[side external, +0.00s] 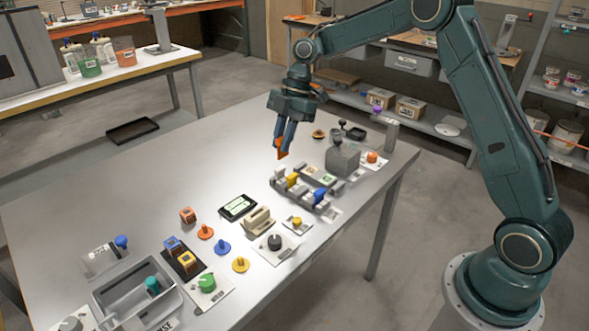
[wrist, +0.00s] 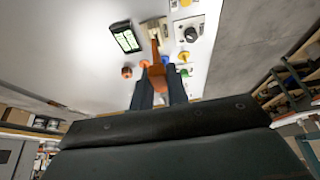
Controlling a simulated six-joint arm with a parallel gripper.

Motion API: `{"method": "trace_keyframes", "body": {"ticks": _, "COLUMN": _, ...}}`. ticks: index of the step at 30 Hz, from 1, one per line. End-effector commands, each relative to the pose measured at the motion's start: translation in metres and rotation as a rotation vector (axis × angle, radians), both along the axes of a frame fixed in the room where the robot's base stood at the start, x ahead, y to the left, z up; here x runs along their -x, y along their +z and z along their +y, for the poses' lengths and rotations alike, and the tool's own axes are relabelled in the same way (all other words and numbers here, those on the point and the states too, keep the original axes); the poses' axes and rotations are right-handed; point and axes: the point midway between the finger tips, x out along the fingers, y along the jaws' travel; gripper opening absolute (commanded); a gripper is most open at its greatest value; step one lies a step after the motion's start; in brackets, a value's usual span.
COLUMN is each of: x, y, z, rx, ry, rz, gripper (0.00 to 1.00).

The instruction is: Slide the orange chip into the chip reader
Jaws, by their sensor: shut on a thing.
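My gripper (side external: 285,135) is shut on the orange chip (side external: 281,148) and holds it in the air above the table, pointing downward. In the wrist view the chip (wrist: 155,52) sticks out ahead of the fingertips (wrist: 160,75) and partly overlaps the beige slotted block in the picture. That block (side external: 257,220), which looks like the chip reader, stands on the table beside a black display (side external: 238,207). The reader (wrist: 149,27) is partly hidden by the chip in the wrist view. In the side view, the chip is well apart from the reader, up and to the right.
A rail holding yellow and blue pieces (side external: 321,196) and a grey block (side external: 343,160) stand near the gripper. A black dial (side external: 275,242), pegs, cubes and a grey bin (side external: 165,273) lie toward the front left. The table's back left (side external: 130,180) is clear.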

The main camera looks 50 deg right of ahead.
Motion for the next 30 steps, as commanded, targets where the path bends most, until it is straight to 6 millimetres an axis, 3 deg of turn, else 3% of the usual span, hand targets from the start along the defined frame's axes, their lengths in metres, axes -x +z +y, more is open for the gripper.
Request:
{"method": "trace_keyframes", "body": {"ticks": 6, "x": -0.007, "y": -0.034, "z": 0.054, "rx": 0.004, "ry": 0.005, "rz": 0.004, "gripper": 0.00}}
{"method": "trace_keyframes", "body": {"ticks": 12, "x": -0.009, "y": -0.054, "z": 0.084, "rx": 0.015, "ry": 0.005, "rz": -0.001, "gripper": 0.00}}
{"method": "trace_keyframes", "body": {"ticks": 30, "x": -0.010, "y": -0.061, "z": 0.091, "rx": 0.019, "ry": 0.003, "rz": -0.003, "gripper": 0.00}}
